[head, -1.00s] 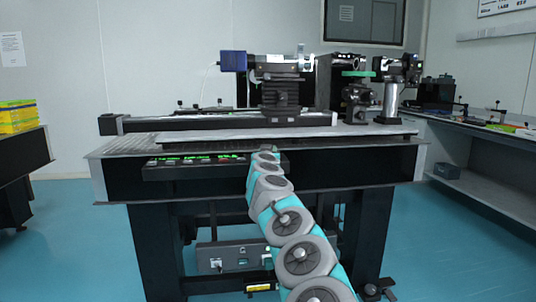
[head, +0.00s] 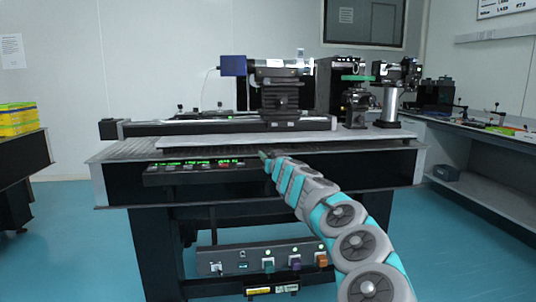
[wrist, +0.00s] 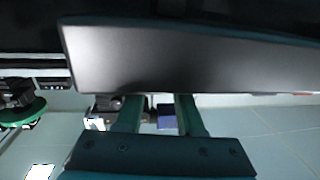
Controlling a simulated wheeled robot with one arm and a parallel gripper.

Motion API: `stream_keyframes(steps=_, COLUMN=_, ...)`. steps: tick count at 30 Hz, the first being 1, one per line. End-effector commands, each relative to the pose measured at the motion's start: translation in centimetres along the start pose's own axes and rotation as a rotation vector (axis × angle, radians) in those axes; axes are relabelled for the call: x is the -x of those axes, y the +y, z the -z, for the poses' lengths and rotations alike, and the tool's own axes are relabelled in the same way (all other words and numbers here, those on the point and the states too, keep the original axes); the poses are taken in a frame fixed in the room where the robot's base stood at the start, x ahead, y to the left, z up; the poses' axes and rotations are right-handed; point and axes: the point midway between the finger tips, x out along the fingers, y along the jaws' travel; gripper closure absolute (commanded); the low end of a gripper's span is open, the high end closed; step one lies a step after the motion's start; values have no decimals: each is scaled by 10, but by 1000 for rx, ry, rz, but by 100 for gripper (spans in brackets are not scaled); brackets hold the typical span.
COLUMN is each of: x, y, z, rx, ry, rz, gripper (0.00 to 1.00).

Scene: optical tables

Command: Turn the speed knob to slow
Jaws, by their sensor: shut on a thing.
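The dark control box (head: 195,170) with green displays hangs under the front edge of the optical table (head: 290,183). My gripper (head: 266,157) is at the right end of this box in the head view. In the wrist view, the two green fingers of my gripper (wrist: 158,106) are apart and run up behind the edge of a wide dark grey surface (wrist: 180,62). Their tips are hidden there. The speed knob cannot be made out in either view; the tips seem shut on it, but the contact is covered.
A lower unit (head: 225,262) with coloured plugs sits under the table. A rail stage with a blue-ended camera (head: 233,64) and a green-ringed optic mount (head: 357,76) stand on top. A side bench (head: 490,133) is at right. Floor in front is open.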

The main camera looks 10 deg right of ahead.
Motion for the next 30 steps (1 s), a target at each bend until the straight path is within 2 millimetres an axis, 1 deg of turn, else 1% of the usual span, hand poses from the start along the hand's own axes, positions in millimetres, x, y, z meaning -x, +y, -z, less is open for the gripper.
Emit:
stream_keyframes(steps=2, x=0, y=3, z=1, rx=3, ry=-2, rz=22, gripper=100)
stream_keyframes(steps=15, x=0, y=-1, z=1, rx=2, ry=0, rz=148, gripper=100)
stream_keyframes(steps=30, x=-1, y=-1, z=0, rx=1, ry=-1, rz=225, gripper=100)
